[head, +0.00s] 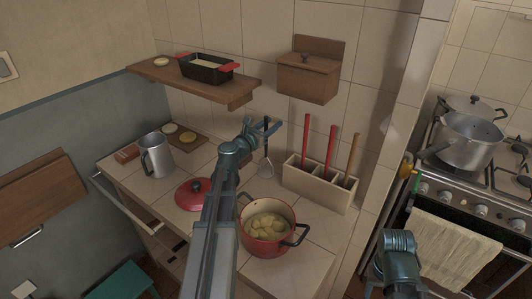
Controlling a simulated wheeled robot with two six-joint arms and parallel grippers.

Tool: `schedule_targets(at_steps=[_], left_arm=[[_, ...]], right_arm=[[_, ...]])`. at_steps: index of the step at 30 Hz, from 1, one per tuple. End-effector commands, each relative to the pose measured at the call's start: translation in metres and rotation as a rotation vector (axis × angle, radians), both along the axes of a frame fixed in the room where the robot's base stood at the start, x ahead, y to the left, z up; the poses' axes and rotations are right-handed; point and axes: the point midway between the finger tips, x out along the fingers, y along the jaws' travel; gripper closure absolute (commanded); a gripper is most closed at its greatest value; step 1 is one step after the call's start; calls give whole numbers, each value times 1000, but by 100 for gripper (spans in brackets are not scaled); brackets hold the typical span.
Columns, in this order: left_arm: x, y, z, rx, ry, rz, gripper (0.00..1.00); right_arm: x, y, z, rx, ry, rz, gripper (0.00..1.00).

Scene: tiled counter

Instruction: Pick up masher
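A utensil with a dark handle and a pale metal head, which looks like the masher (266,169), stands upright near the tiled wall, left of the utensil box. My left gripper (269,126) is at the top of its handle, with its fingers spread and seemingly on either side of the handle. I cannot tell whether they touch it. My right arm shows at the lower right, in front of the stove; its gripper (402,291) is cut by the bottom edge and its fingers are not clear.
A utensil box (316,187) with red and wooden handles stands right. A metal jug (157,156) is left. A shelf (229,96) overhangs behind.

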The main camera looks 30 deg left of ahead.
Motion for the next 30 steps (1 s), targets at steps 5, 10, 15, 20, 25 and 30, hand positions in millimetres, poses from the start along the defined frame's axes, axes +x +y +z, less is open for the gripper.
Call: schedule_targets(at_steps=[5,10,15,20,25,30], left_arm=[[0,0,0,0,0,0,89],[0,0,0,0,0,0,100],[0,0,0,0,0,0,100],[0,0,1,0,0,0,100],[1,-1,6,0,0,-1,100],[3,-4,20,0,0,-2,100]], right_arm=[[0,0,0,0,0,0,50],[0,0,0,0,0,0,50],[0,0,0,0,0,0,50],[0,0,0,0,0,0,50],[0,0,6,0,0,0,50],[0,0,21,0,0,0,50]])
